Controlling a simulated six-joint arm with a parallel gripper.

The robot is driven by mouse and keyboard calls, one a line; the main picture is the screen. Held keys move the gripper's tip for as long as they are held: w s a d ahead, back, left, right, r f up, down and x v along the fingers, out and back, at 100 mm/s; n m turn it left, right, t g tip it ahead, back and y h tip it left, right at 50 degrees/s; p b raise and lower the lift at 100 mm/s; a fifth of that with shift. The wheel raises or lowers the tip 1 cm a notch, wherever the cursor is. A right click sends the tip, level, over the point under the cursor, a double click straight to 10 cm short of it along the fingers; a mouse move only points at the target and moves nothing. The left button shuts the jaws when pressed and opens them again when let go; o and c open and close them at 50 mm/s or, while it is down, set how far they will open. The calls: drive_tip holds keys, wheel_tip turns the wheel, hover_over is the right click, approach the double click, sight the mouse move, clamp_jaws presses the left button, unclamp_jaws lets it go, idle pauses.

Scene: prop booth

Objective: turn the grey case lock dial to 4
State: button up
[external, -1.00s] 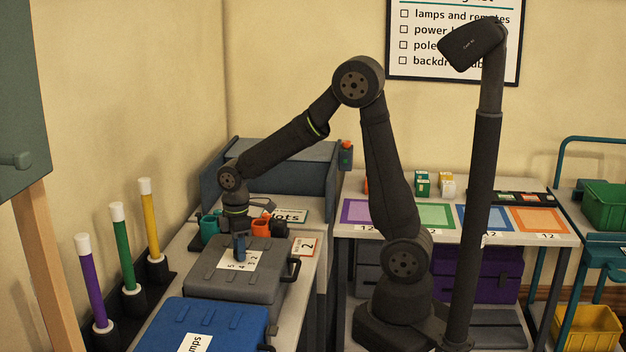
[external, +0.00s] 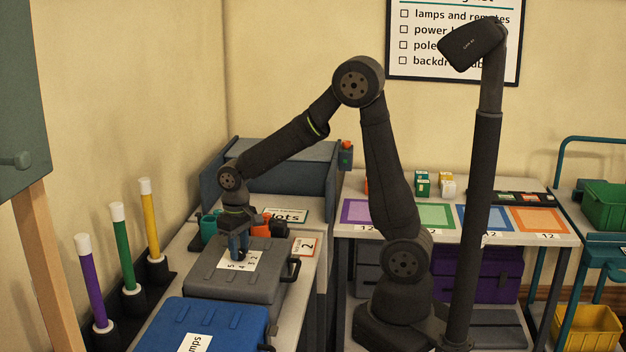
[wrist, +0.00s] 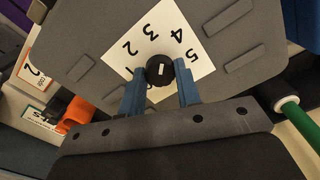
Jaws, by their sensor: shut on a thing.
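The grey case (external: 210,283) lies on the left bench, with a white number card (external: 226,264) on its lid. In the wrist view the black round dial (wrist: 158,74) sits at the card's corner, with 2, 3, 4 and 5 fanned around it. Its short white mark points roughly at the gap between 3 and 4; I cannot tell the exact setting. My gripper (wrist: 159,71) has its blue fingers closed on both sides of the dial. In the external view my gripper (external: 239,255) is down at the lid and hides most of the dial.
A blue case (external: 215,315) lies in front of the grey one. Purple, green and yellow tubes (external: 121,250) stand to the left. Orange and teal items and a card reading 2 (external: 305,246) are close behind and beside my gripper. A blue-grey bin (external: 300,175) stands behind.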

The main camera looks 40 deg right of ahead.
sight(239, 251)
drive_tip(key=shift+m, duration=1.9)
drive_tip(key=o, duration=1)
drive_tip(key=shift+c, duration=0.2)
wheel_tip(239, 251, up, 18)
drive_tip(key=shift+f, duration=0.25)
drive_tip(key=shift+f, duration=0.1)
wheel_tip(239, 251, down, 17)
drive_tip(key=shift+f, duration=0.15)
